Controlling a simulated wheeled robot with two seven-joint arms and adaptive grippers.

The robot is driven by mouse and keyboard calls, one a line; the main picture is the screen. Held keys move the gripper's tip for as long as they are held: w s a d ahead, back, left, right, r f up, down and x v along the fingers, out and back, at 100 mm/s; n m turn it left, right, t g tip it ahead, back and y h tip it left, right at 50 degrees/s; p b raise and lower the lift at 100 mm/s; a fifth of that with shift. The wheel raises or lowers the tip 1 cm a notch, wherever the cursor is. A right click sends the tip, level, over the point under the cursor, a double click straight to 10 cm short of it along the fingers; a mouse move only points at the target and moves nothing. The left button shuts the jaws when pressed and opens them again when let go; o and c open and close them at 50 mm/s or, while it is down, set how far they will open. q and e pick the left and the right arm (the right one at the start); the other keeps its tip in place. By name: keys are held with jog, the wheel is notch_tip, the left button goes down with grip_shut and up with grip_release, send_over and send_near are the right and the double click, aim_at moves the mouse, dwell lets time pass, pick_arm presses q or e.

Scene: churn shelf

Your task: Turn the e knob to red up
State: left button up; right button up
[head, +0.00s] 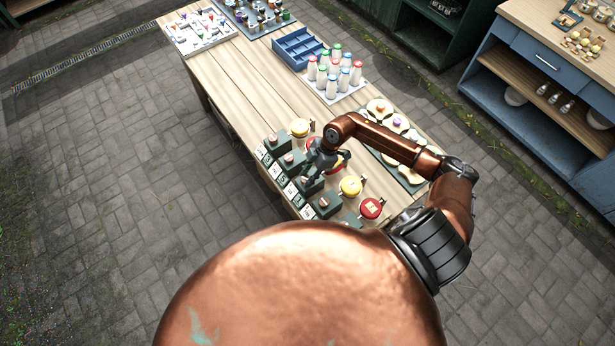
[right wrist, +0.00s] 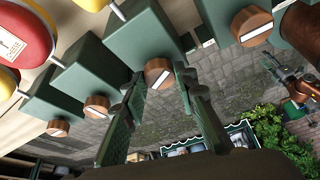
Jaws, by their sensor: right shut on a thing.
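Green boxes with round wooden knobs stand in a row along the near edge of the wooden table (head: 228,68). Small white label cards lie in front of them; their letters are too small to read, so I cannot tell which is e. My right gripper (head: 314,178) is down at a box in the middle of the row and hides its knob in the head view. In the right wrist view my right gripper (right wrist: 160,82) has its fingers on either side of a wooden knob (right wrist: 158,72) with a white bar, and is shut on it. My left gripper is out of view.
Red and yellow discs, such as a yellow one (head: 350,186) and a red one (head: 371,208), stand behind the boxes. Neighbouring knobs (right wrist: 97,106) (right wrist: 252,26) are close on both sides. A tray of capped bottles (head: 335,90) and a blue divided box (head: 297,48) stand farther back.

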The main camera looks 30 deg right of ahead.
jog(key=n+b, duration=0.1)
jog(key=n, duration=0.1)
jog(key=n+g, duration=0.1)
jog(key=n+g+b, duration=0.1)
jog(key=n, duration=0.1)
jog(key=shift+w+f+n+b, duration=0.1)
jog(key=shift+w+n+b, duration=0.15)
jog(key=shift+n+b, duration=0.05)
jog(key=n+g+b, duration=0.1)
jog(key=n+b, duration=0.1)
jog(key=n, duration=0.1)
jog(key=shift+h, duration=0.3)
jog(key=shift+a+n+g+h+b, duration=0.1)
jog(key=shift+n+g+h+b, duration=0.2)
jog(key=shift+n+b, duration=0.45)
jog(key=shift+n+g+h+b, duration=0.2)
jog(key=shift+n+g+b, duration=0.15)
jog(key=shift+n, duration=0.8)
jog(key=o, duration=1.2)
jog(key=shift+c, duration=0.2)
jog(key=shift+w, duration=0.1)
